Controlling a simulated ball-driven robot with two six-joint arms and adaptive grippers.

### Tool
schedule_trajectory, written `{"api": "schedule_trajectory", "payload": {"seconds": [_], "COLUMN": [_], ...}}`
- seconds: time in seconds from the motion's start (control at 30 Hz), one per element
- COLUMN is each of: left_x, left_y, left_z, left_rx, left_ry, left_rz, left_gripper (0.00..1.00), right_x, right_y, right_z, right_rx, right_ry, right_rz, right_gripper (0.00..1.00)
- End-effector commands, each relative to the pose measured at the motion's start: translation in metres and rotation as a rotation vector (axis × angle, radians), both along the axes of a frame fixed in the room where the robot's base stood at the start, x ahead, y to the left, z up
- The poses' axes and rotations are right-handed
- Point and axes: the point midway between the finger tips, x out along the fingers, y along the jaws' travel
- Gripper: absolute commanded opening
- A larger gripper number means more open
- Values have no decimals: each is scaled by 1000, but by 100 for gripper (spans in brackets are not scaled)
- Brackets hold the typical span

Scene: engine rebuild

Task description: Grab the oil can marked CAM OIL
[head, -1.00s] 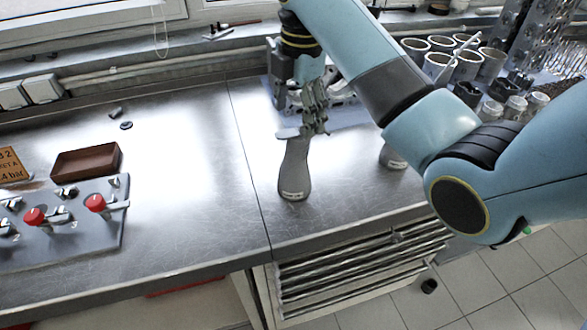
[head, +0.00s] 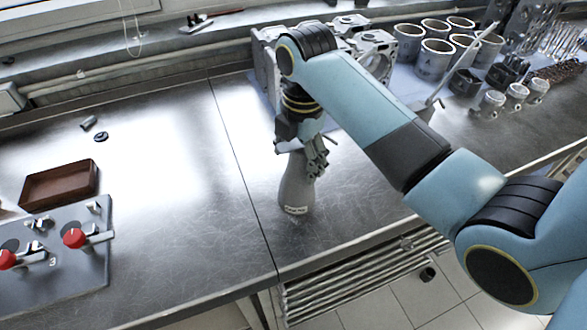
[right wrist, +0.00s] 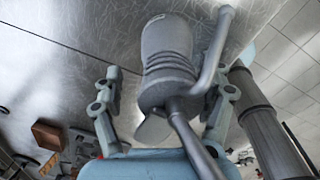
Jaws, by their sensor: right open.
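A grey oil can (head: 297,188) stands on the steel bench, with a pale label low on its body, too small to read. My right gripper (head: 319,160) is at its upper part, partly in front of it. In the right wrist view the can body (right wrist: 168,42) lies between the two spread fingers of the gripper (right wrist: 166,88). Visible space shows beside the left finger; the right finger is close to the can's curved side tube. The can's spout runs toward the palm. My left gripper is out of view.
Engine block parts (head: 365,42), several grey cylinders (head: 432,60) and pistons (head: 515,92) stand at the back right. A brown tray (head: 60,187) and a panel with red knobs (head: 90,260) are at left. The bench between is clear.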

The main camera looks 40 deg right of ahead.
Motion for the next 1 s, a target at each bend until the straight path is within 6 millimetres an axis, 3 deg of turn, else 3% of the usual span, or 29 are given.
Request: {"api": "schedule_trajectory", "payload": {"seconds": [0.1,0.2,0.43,0.77,1.0], "left_x": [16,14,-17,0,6], "left_y": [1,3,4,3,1], "left_z": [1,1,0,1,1], "left_rx": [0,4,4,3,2], "left_ry": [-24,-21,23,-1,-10], "left_rz": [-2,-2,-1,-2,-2], "left_gripper": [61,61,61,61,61], "right_x": [-1,-1,-1,-1,0], "right_y": [0,0,0,0,0], "right_z": [-1,-1,-1,-1,0], "right_rx": [0,0,0,0,0], "right_ry": [1,1,1,0,-3], "right_rz": [1,0,0,0,0], "right_gripper": [75,75,46,3,0]}}
